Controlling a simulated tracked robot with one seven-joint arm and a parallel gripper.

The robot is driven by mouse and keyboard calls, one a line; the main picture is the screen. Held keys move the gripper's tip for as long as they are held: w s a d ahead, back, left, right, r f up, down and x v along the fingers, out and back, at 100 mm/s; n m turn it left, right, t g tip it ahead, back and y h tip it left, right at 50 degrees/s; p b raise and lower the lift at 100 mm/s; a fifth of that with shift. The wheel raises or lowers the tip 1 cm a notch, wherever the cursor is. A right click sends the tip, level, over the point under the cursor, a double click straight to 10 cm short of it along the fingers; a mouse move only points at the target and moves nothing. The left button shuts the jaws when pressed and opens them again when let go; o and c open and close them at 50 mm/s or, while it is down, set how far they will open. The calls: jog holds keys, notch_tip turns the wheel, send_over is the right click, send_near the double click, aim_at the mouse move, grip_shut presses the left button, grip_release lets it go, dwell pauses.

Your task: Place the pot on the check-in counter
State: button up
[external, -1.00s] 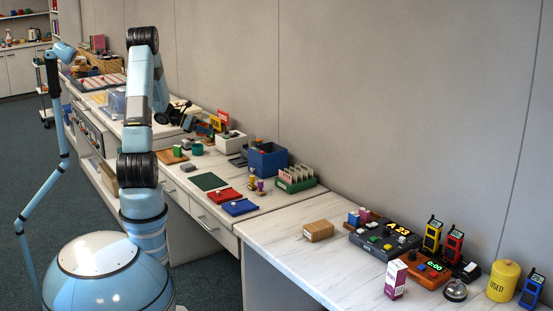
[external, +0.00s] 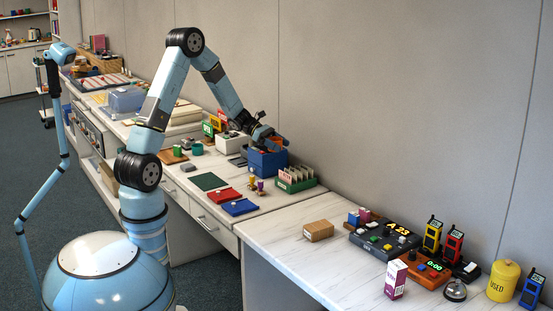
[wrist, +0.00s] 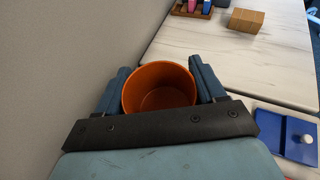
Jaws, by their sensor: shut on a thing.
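The pot is an orange, round, open-topped vessel (wrist: 158,86) that looks empty in the wrist view. My gripper (wrist: 160,92) is shut on it, with one dark blue finger on either side. In the external view my gripper (external: 272,138) is above or just behind the blue bin, and a small orange part of the pot (external: 279,142) shows there. The near white marbled counter (external: 290,252) at the right, with a bell and devices, appears to be the check-in counter. It also shows in the wrist view (wrist: 185,35).
The blue bin (external: 265,162) and a green card rack (external: 296,180) stand near my gripper. The near counter bears a cardboard box (external: 318,230), a lit console (external: 384,240), a pink carton (external: 396,280), a bell (external: 455,291) and a yellow canister (external: 503,281). Its front left is clear.

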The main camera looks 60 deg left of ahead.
jog(key=s+d+m+g+h, duration=0.1)
jog(key=s+d+m+g, duration=0.25)
jog(key=d, duration=1.35)
jog(key=s+d+m+g, duration=0.2)
jog(key=s+d+g, duration=0.15)
jog(key=d, duration=1.45)
jog(key=s+d+m+g+y, duration=0.1)
jog(key=s+d+m+g, duration=0.4)
jog(key=s+d, duration=2)
send_over(353, 293)
notch_tip(353, 293, down, 14)
jog(key=shift+s+a+f, duration=0.1)
jog(key=shift+f, duration=0.4)
notch_tip(353, 293, down, 3)
jog(key=shift+r, duration=0.15)
